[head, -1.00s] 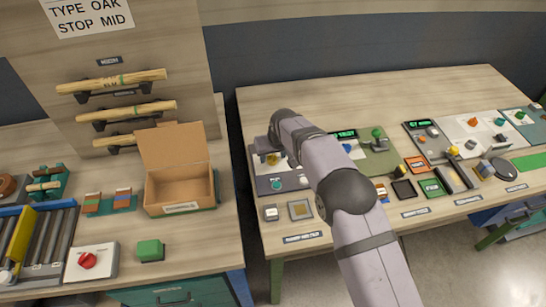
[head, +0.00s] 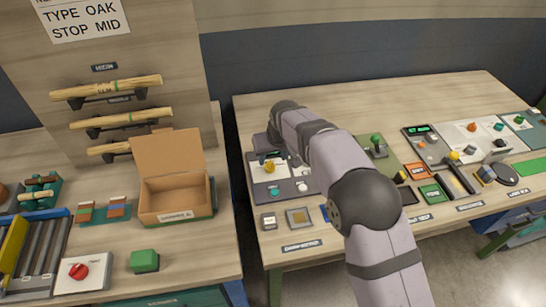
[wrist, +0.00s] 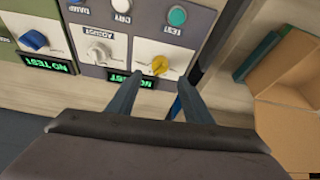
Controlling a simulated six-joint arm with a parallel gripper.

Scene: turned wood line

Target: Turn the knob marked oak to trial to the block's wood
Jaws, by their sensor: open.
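The yellow knob (wrist: 160,65) sits on a white plate of the grey tester panel (wrist: 115,15) in the wrist view. It also shows in the head view (head: 270,167), at the near left of the right table. My gripper (wrist: 158,86) is open, its two fingers on either side of the line to the knob, and appears just short of it; contact cannot be told. The knob's marking is not legible. A sign (head: 80,20) reads "TYPE OAK STOP MID". A green block (head: 145,261) lies on the left table.
A display reading NO TEST (wrist: 132,79) lies beside the left finger. A blue knob (wrist: 34,40) is farther left. An open cardboard box (head: 175,190) stands on the left table.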

